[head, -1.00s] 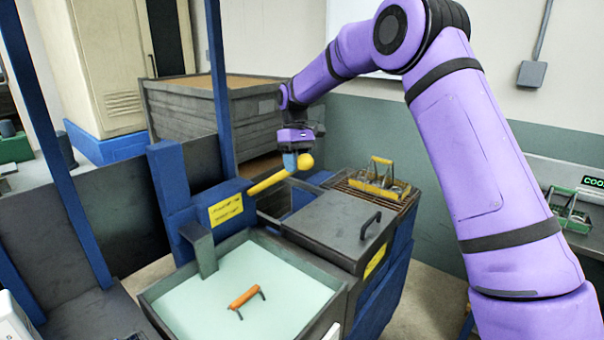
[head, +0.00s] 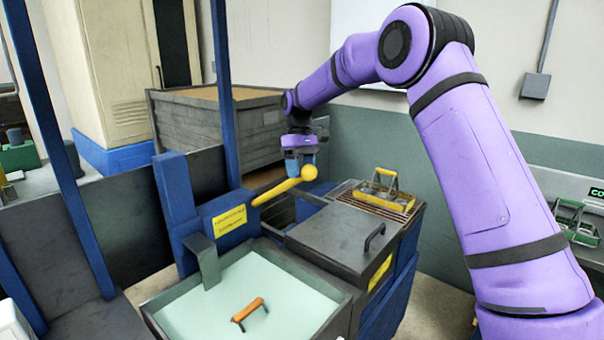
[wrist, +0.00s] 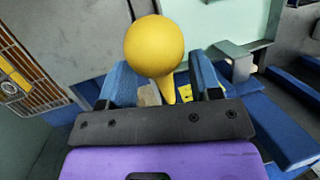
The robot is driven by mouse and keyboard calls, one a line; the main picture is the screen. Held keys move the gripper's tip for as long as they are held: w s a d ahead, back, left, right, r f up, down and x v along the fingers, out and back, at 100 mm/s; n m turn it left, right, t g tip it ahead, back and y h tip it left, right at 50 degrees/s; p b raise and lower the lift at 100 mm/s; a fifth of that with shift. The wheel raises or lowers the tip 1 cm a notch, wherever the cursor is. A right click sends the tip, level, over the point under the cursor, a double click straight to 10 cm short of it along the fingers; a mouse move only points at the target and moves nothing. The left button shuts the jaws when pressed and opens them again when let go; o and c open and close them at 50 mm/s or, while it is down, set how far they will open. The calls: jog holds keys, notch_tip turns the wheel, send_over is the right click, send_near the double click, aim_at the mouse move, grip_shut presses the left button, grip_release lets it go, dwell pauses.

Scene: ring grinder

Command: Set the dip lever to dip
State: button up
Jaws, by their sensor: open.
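The dip lever is a yellow rod with a round yellow knob (head: 309,173). It rises to the right from the blue post (head: 182,190) beside a yellow label (head: 229,221). My gripper (head: 302,168) is open at the knob end of the lever, pointing down. In the wrist view the knob (wrist: 153,45) fills the upper middle, and the rod narrows away below it between the two blue fingers (wrist: 163,82). A gap shows between the rod and the right finger. Whether the left finger touches the lever cannot be told.
A tank of pale liquid (head: 290,310) with an orange-handled piece (head: 247,310) is in front. A grey lid (head: 345,235) with a black handle lies beside it. A yellow-handled carrier (head: 381,190) stands on a grate behind. A grey crate (head: 215,125) is at the back.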

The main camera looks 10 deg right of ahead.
jog(key=v, duration=0.9)
jog(key=shift+r, duration=0.25)
